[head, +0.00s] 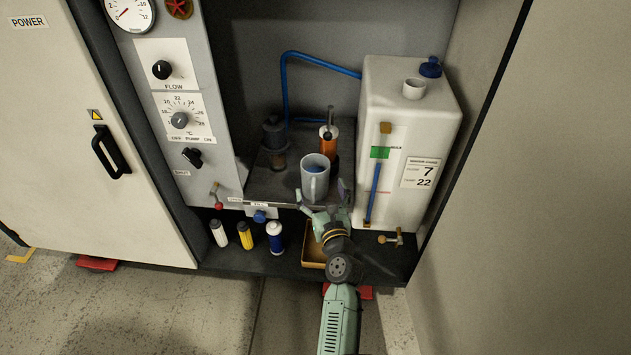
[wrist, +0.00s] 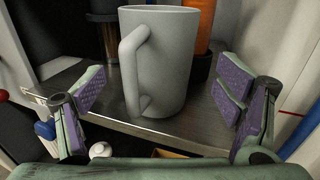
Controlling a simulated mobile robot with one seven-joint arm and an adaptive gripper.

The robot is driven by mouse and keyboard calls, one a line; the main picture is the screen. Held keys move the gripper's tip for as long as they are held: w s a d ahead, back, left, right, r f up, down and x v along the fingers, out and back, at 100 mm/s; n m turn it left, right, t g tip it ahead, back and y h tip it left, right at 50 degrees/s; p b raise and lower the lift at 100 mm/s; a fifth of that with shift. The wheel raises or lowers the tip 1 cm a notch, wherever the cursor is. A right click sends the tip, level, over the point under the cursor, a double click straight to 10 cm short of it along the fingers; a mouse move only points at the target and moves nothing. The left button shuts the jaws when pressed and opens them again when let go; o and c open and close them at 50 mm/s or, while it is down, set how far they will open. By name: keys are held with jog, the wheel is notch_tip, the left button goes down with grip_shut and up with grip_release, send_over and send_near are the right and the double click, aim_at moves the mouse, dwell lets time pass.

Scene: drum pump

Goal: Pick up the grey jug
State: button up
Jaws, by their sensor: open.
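The grey jug (head: 315,181) stands upright on a dark metal shelf (head: 262,184), near its front edge. In the wrist view the jug (wrist: 170,62) is straight ahead, with its handle (wrist: 130,70) turned to the front left. My gripper (head: 325,200) is open and empty, just in front of the jug. In the wrist view its two padded fingers (wrist: 163,92) stand wide apart, one to each side of the jug, and appear clear of it. The inside of the jug looks blue from above in the head view.
An orange cylinder (head: 328,141) and a dark pump part (head: 274,135) stand behind the jug. A white tank (head: 402,130) is close on the right, a control panel (head: 178,100) on the left. Several small bottles (head: 245,235) and a yellowish tray (head: 313,245) sit below.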

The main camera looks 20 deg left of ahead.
aim_at(319, 188)
jog(key=x, duration=0.4)
jog(key=shift+w+a+f, duration=0.2)
jog(key=shift+a+f, duration=0.05)
jog(key=shift+f, duration=0.1)
jog(key=c, duration=1.9)
jog(key=shift+r, duration=0.1)
jog(key=shift+c, duration=0.2)
